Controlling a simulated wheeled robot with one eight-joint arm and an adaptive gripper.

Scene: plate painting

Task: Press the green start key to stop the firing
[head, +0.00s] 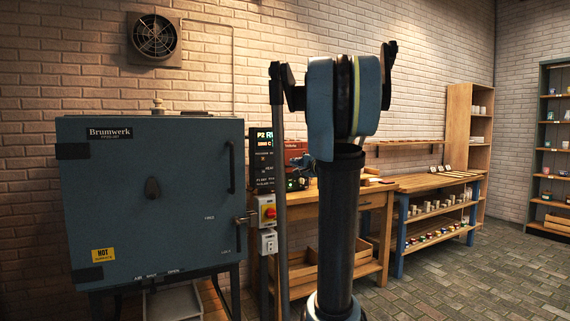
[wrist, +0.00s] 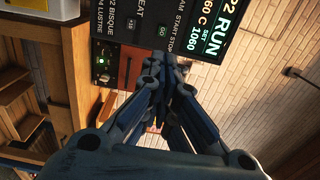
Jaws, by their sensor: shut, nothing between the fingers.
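The kiln's control panel (head: 262,160) stands upright just right of the blue kiln (head: 150,200). In the wrist view the panel (wrist: 138,18) appears rotated. Its display (wrist: 220,30) shows green text with P2, RUN and SET 1060. I cannot tell whether the tips touch the panel. In the head view I cannot make the gripper out clearly.
A red and yellow switch box (head: 267,211) is mounted below the panel. The kiln door is closed and carries a HOT label (head: 103,255). A wooden workbench (head: 340,200) stands behind my arm, and a shelf bench with pots (head: 435,205) is further right. The floor at right is clear.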

